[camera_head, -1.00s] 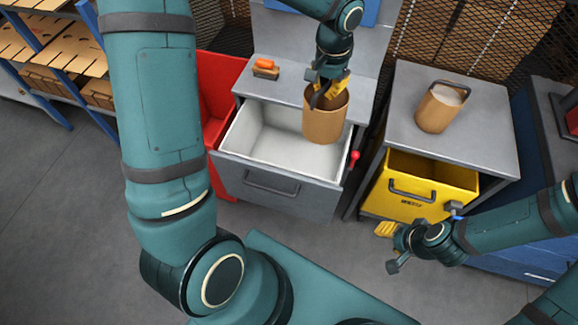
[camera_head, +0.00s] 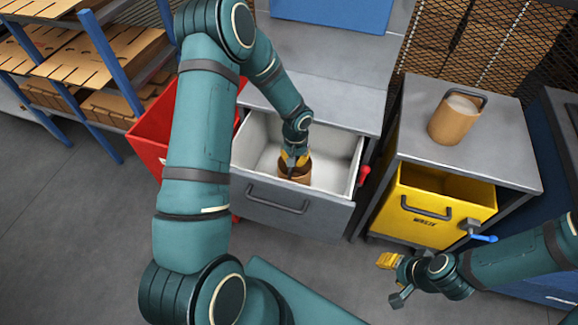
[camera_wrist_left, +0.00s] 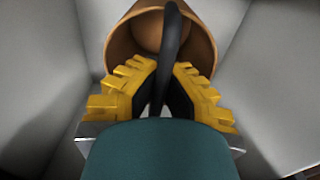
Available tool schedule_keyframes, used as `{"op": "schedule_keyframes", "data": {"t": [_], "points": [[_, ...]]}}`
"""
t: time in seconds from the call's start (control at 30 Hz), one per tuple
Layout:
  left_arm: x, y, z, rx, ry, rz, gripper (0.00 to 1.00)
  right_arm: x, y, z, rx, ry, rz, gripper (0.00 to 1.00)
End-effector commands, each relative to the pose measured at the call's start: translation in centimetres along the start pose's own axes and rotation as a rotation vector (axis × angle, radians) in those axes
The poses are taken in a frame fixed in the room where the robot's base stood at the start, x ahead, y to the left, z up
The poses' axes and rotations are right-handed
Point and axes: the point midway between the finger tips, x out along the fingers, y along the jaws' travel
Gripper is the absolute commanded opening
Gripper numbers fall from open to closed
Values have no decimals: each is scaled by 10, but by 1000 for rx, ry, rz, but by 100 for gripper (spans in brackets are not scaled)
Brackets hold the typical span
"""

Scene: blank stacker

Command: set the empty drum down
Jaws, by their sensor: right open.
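The empty drum (camera_head: 301,177) is a brown open-topped cylinder with a dark handle. It is inside the open white-lined drawer (camera_head: 252,135), near the drawer's front wall; I cannot tell whether its base touches the floor. My left gripper (camera_head: 295,157) is over the drum's mouth. In the left wrist view, its yellow fingers (camera_wrist_left: 163,88) close on the dark handle, and the drum's bare brown inside (camera_wrist_left: 150,35) shows beyond. My right gripper (camera_head: 388,279) is open and empty, low in front of the yellow bin.
A second drum (camera_head: 454,121) with pale contents stands on the right-hand counter (camera_head: 420,142). Below it is the yellow waste bin (camera_head: 432,220). A red bin (camera_head: 152,130) is left of the drawer. A red knob (camera_head: 364,173) is at the drawer's right edge.

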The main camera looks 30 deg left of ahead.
Motion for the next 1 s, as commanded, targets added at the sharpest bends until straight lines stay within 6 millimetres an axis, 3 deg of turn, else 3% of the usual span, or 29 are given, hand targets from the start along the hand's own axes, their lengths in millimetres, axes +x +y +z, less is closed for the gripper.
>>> {"op": "schedule_keyframes", "data": {"t": [0.1, 0.27, 0.67, 0.77, 1.0], "points": [[31, 0, 1, 1, -3, 0, 0, 8, 3, 0, 0, 3, 0, 47], [53, 0, 0, 2, 0, 0, 0, 12, 4, -1, -1, 6, 0, 47], [52, -34, -27, -5, 2, 1, 0, 14, 5, -2, -1, 7, 0, 47], [63, -32, -25, 1, -1, 0, 0, 17, 6, -2, -1, 9, 0, 47], [63, -31, -25, 1, 1, 0, 0, 17, 6, -2, -1, 9, 1, 47]]}}
